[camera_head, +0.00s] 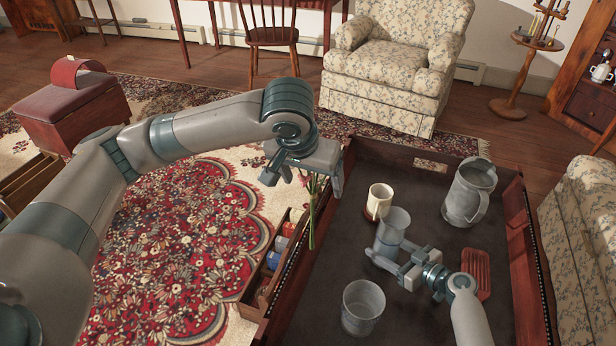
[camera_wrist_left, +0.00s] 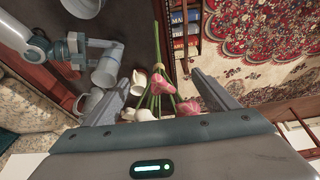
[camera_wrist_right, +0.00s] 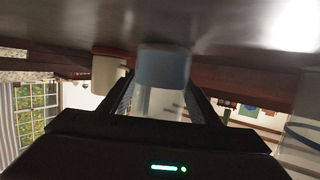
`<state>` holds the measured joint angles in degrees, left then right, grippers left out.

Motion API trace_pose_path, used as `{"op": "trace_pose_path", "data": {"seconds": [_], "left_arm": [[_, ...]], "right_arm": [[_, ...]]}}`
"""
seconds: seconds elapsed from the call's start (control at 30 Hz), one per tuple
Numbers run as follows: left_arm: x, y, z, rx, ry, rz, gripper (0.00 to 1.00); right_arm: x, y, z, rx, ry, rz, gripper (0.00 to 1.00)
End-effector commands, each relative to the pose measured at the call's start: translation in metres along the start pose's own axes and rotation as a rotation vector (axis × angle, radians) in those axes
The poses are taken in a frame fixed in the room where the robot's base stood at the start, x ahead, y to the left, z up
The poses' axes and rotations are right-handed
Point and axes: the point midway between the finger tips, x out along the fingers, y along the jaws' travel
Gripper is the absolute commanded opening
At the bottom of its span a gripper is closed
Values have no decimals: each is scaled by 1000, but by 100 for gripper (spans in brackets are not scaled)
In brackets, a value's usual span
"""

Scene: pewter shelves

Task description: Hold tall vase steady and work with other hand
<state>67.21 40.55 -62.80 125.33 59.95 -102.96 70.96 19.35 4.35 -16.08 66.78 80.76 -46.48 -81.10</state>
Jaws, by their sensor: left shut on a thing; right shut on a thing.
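The tall vase (camera_head: 393,226) is a clear, greyish vessel standing upright on the dark tabletop. My right gripper (camera_head: 386,252) is shut on its lower part; the vase also shows between the fingers in the right wrist view (camera_wrist_right: 163,75). My left gripper (camera_head: 305,170) is shut on a bunch of flowers, whose green stems (camera_head: 312,215) hang down left of the vase, apart from it. The pink blooms (camera_wrist_left: 188,107) and some white ones show between the fingers in the left wrist view. The blooms are mostly hidden in the head view.
A cream cup (camera_head: 379,200) stands just behind the vase. A grey pitcher (camera_head: 465,195) is at back right, a clear tumbler (camera_head: 362,308) in front, a red slatted dish (camera_head: 477,270) at right. Raised edges flank the tabletop; books (camera_head: 280,245) sit in a side rack at left.

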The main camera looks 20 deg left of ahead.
Motion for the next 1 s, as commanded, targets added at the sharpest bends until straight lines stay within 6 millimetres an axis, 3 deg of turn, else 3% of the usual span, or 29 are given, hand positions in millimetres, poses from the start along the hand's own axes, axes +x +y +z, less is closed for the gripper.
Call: {"op": "trace_pose_path", "data": {"seconds": [0.27, 0.5, 0.73, 1.0], "left_arm": [[-29, 61, -70, 104, 3, 52, 43], [-70, 125, -126, 221, 3, 99, 43], [-103, 168, -155, 302, 3, 126, 43], [-114, 181, -162, 330, 4, 134, 43]], "right_arm": [[0, 0, 0, 0, 0, 1, 28], [0, 0, 0, 0, 0, 1, 28], [0, 0, 0, 0, 0, 1, 28], [0, 0, 0, 0, 0, 1, 28]]}}
